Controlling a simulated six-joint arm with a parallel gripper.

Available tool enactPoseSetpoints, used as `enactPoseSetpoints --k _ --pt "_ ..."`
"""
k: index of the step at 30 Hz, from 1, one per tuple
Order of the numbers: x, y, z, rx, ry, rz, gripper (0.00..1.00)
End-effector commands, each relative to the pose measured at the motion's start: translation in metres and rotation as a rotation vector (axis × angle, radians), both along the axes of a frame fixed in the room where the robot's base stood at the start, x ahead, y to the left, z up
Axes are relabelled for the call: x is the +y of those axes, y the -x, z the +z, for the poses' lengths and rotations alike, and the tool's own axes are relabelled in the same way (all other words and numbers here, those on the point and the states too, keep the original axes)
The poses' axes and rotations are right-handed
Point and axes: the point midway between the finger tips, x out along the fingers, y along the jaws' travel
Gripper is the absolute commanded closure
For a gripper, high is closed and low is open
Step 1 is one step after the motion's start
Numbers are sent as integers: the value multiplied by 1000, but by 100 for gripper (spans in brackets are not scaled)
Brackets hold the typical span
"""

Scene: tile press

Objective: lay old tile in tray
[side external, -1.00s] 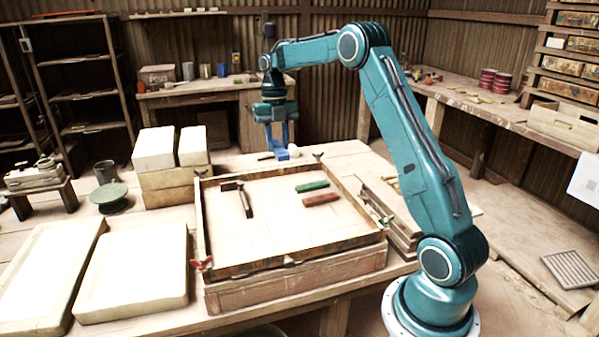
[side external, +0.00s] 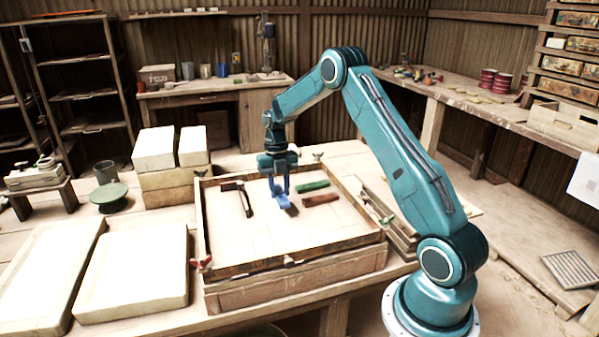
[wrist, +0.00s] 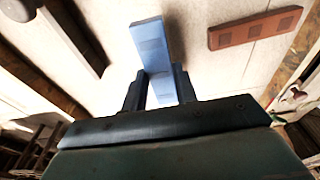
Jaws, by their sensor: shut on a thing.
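My gripper (side external: 277,182) is over the wooden-framed tray (side external: 228,267), near the middle of its pale bed. It is shut on a blue tile (side external: 284,202), whose lower end juts out below the fingers. In the wrist view the blue tile (wrist: 151,43) is long and narrow, with a faint square mark, and is clasped between my dark fingers (wrist: 160,90). I cannot tell whether it touches the bed. A green tile (side external: 313,186) and a red-brown tile (side external: 321,199) lie on the bed just right of my gripper. The red-brown tile also shows in the wrist view (wrist: 254,28).
A dark T-shaped tool (side external: 244,198) lies on the bed left of my gripper. Clamps sit on the tray's frame, including a red one (side external: 202,263). Pale slabs (side external: 135,270) lie left of the tray, and stacked blocks (side external: 155,150) stand behind left. The bed's front is clear.

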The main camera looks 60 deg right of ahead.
Motion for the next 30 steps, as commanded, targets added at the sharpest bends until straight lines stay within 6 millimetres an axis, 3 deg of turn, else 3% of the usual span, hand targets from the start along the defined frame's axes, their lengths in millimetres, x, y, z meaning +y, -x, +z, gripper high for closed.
enactPoseSetpoints --k 8,18,30 --pt "0 0 -7 2 -1 0 96" --pt "0 0 -41 1 -1 0 96" --pt "0 0 -45 1 -1 0 96"
